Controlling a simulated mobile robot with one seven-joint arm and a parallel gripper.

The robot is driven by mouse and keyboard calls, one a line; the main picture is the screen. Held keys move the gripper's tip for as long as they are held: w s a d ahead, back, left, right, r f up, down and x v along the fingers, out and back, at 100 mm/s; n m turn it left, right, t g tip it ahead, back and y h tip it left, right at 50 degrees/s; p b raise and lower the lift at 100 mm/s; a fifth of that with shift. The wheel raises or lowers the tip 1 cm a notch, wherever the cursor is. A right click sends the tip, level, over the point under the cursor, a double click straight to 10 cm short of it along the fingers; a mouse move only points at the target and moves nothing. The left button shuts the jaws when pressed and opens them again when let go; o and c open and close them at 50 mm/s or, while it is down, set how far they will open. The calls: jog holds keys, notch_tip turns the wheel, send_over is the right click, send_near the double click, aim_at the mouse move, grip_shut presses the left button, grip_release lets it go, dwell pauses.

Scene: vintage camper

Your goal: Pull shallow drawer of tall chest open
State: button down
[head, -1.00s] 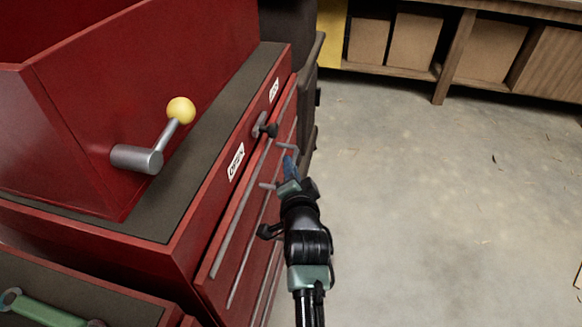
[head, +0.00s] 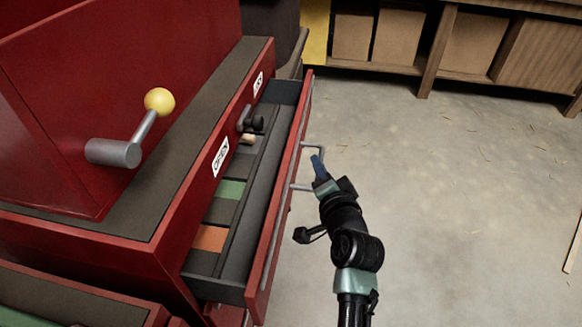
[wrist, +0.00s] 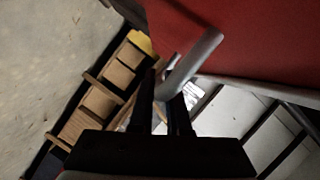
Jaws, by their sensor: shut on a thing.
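The tall red chest (head: 190,258) stands at the left in the head view. Its shallow top drawer (head: 268,240) is pulled partly out, with a clear gap between its front and the chest. Inside are a dark divider and green, orange and pale pieces. My gripper (head: 317,165) is at the grey bar handle (head: 311,147) on the drawer front. In the wrist view the fingers (wrist: 172,112) are closed around the handle bar (wrist: 190,65) in front of a red face. The fingertips are small and partly hidden in the head view.
A red box with a yellow-knobbed crank (head: 159,101) sits on top of the chest. A wooden shelf unit with boxes (head: 398,36) stands at the back. The concrete floor (head: 480,190) to the right is largely clear.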

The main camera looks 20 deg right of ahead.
jog(key=s+d+b, duration=0.2)
jog(key=s+d, duration=0.4)
jog(key=d, duration=0.3)
jog(key=s+d+b, duration=0.2)
jog(key=s+d, duration=0.4)
jog(key=d, duration=0.3)
jog(key=shift+b, duration=0.35)
jog(key=shift+s, duration=0.1)
jog(key=c, duration=0.9)
grip_release()
jog(key=p+v, duration=0.2)
jog(key=v, duration=1.1)
jog(key=shift+p, duration=0.35)
